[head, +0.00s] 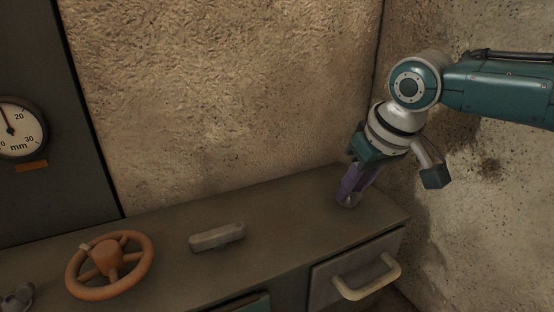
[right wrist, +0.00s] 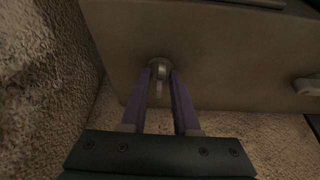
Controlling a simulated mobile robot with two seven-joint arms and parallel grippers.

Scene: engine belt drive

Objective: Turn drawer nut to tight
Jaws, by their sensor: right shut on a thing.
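The drawer nut (head: 347,200) is a small grey metal piece on the worktop near its far right corner. In the right wrist view the nut (right wrist: 159,70) sits between the tips of two purple fingers. My right gripper (head: 350,190) points down at the nut and is shut on it; the fingers cover part of it in the head view. It also shows in the right wrist view (right wrist: 160,80). My left gripper is not in view.
An orange handwheel (head: 109,266) and a grey bar-shaped block (head: 217,237) are on the worktop (head: 290,225). A drawer (head: 335,270) with a pale handle (head: 368,281) is below. A gauge marked mm (head: 14,130) is at left. Rough walls stand behind and right.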

